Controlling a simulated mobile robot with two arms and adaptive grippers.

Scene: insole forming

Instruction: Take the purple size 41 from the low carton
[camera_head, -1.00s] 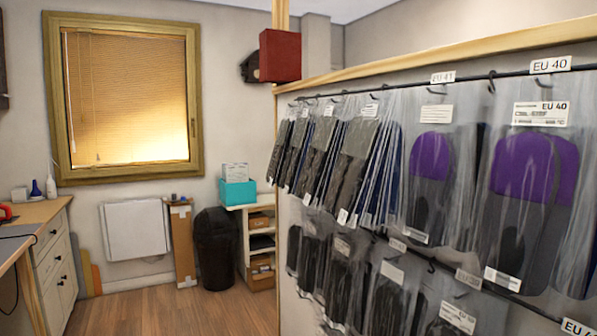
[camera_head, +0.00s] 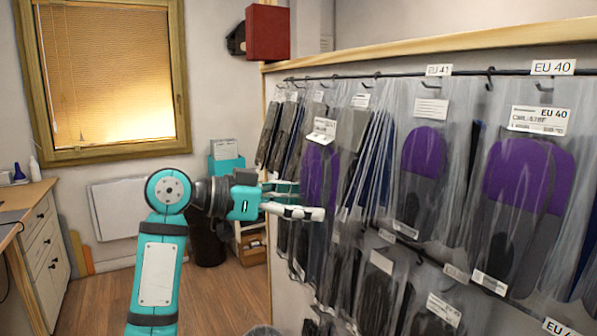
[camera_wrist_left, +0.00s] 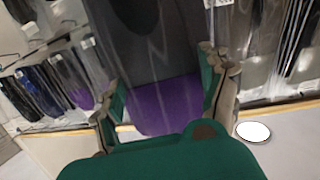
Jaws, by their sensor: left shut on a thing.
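My left gripper (camera_head: 308,202) is shut on a clear bag with a purple and dark grey insole (camera_head: 319,170) in front of the hanging rack. In the left wrist view the purple part (camera_wrist_left: 166,105) lies between the two fingers. The held bag has a white label (camera_head: 322,130) too small to read. Another purple insole bag (camera_head: 424,155) hangs below the EU 41 tag (camera_head: 438,70). A brown carton (camera_head: 253,251) stands low on the shelf behind my arm, partly hidden. My right gripper is out of view.
The rack's rail (camera_head: 390,75) carries several bags close together, with a lower row beneath. A larger purple bag (camera_head: 525,180) hangs under the EU 40 tag. A black bin (camera_head: 206,245) is partly behind my arm. Drawers (camera_head: 45,240) stand at left; the wooden floor between is open.

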